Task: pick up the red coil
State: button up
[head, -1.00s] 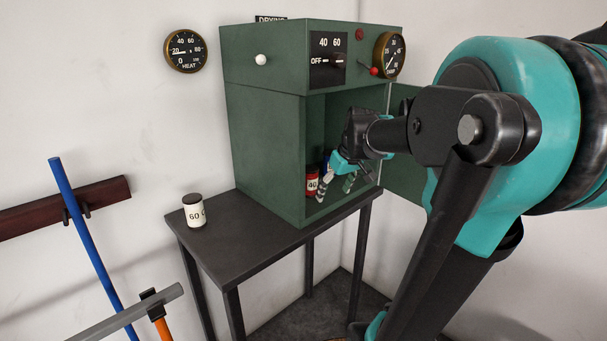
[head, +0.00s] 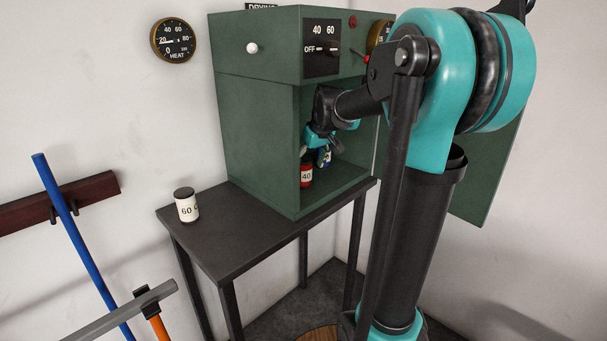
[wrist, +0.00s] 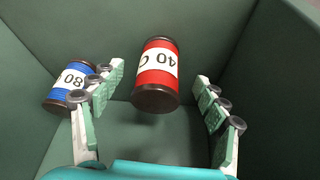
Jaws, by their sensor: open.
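The red coil (head: 306,174) stands inside the green cabinet, marked 40, with dark ends. In the wrist view, the red coil (wrist: 157,75) lies ahead between the spread fingers of my gripper (wrist: 160,80), with gaps on both sides. My gripper (head: 325,143) is open and empty inside the cabinet, just above the coils in the head view. A blue coil (head: 325,158) marked 80 is beside the red one, partly hidden. In the wrist view the blue coil (wrist: 69,82) is partly behind the left finger.
The green cabinet (head: 255,130) has its door open at the right, and its walls surround my gripper closely. A white coil (head: 187,207) marked 60 stands on the dark table (head: 217,236) left of the cabinet. Gauges hang on the wall and cabinet.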

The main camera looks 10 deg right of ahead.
aim_at(305, 160)
jog(key=w, duration=0.1)
jog(key=w+a, duration=0.1)
jog(key=shift+w+f, duration=0.35)
jog(key=shift+f, duration=0.05)
jog(key=shift+a+f, duration=0.1)
jog(key=shift+f, duration=0.05)
jog(key=shift+c, duration=0.5)
jog(key=c, duration=1.6)
jog(key=shift+o, duration=0.2)
